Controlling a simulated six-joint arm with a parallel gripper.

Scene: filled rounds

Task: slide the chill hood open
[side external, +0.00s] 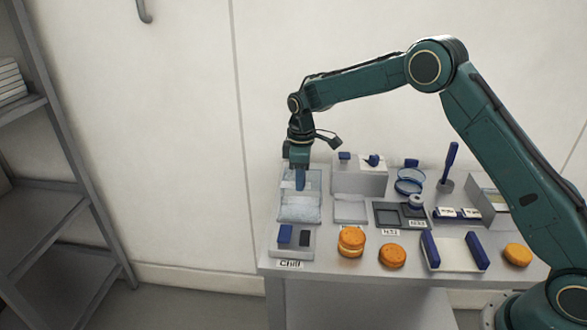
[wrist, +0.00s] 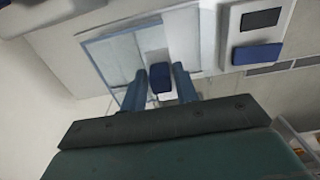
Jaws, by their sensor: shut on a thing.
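The chill hood (side external: 287,184) is a pale, see-through cover on the chill unit (side external: 277,247), at the left end of the table, above the "Chill" label (side external: 291,264). My gripper (side external: 300,187) points down at the hood's back part. In the wrist view, its two blue fingers stand either side of a dark blue block-like handle (wrist: 161,88) on the hood (wrist: 118,55), and they are shut on it. In the side view my fingers hide the handle. The front part of the unit shows a pale, frosty-looking bed (side external: 300,209).
The unit's front panel carries a blue block (side external: 285,234) and a dark plate (side external: 305,239). Orange filled rounds (side external: 351,242) stand to the right, with a white box (side external: 358,180) behind. A blue-sided tray (side external: 454,254) and blue rings (side external: 409,181) lie farther right.

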